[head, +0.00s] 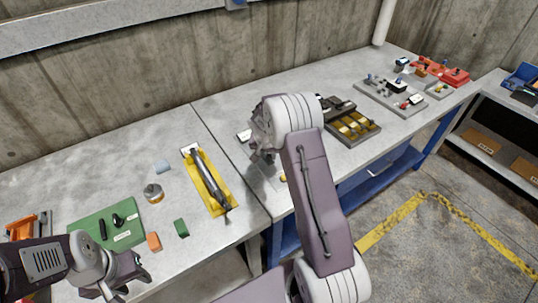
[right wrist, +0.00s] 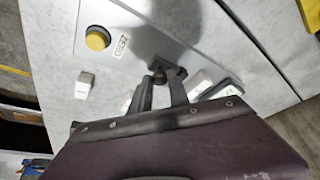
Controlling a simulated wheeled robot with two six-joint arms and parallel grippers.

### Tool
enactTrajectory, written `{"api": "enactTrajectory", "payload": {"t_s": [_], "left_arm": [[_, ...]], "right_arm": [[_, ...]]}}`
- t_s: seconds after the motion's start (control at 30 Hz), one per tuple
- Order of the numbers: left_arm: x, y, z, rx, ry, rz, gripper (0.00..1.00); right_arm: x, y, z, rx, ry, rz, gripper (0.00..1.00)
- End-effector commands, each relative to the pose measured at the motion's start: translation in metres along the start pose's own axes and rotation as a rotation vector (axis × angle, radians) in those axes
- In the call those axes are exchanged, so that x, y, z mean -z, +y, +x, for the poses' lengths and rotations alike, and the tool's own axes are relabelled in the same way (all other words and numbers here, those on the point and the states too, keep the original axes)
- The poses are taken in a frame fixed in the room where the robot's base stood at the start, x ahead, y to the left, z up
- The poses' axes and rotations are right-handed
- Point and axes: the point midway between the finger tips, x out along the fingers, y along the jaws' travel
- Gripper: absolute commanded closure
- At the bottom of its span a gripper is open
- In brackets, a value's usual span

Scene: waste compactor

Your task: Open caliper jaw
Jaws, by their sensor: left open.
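I cannot pick out a caliper with certainty. In the right wrist view, a grey plate (right wrist: 150,45) carries a round yellow button (right wrist: 97,39) and a small white label (right wrist: 122,44). A dark knob-like part (right wrist: 168,70) sits at the tips of my right gripper (right wrist: 163,80). I cannot tell whether the fingers grip it or only stand beside it. In the head view, my right gripper is over the bench, largely hidden by my own arm. My left gripper (head: 127,277) is open at the lower left, near the bench front.
A long dark tool (head: 207,180) lies on a yellow tray (head: 222,211). A green mat (head: 87,233) with small black parts, orange and green blocks and a round tin (head: 153,193) lie left. A dark tray with brass-coloured parts (head: 356,127) and a grey fixture board (head: 383,101) stand right.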

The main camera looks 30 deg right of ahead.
Motion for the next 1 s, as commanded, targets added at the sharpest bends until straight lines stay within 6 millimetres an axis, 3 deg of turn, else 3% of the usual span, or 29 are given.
{"api": "enactTrajectory", "payload": {"t_s": [0.03,0.07,0.4,0.8,1.0], "left_arm": [[0.0,0.0,0.0,0.0,0.0,0.0,0.57],[0.0,0.0,0.0,0.0,0.0,0.0,0.57],[0.0,0.0,0.001,0.0,0.0,0.0,0.57],[-0.001,0.0,0.009,0.0,0.0,0.0,0.57],[-0.001,0.0,0.009,0.0,0.0,0.0,0.57]], "right_arm": [[-0.001,0.001,0.001,-0.003,-0.003,0.0,0.65],[-0.001,0.001,0.001,-0.003,-0.003,0.0,0.58],[0.0,0.0,-0.002,0.0,0.0,0.0,0.58],[0.0,0.002,-0.079,0.003,0.001,0.002,0.58],[-0.001,0.003,-0.09,0.001,-0.002,0.001,0.58]]}}
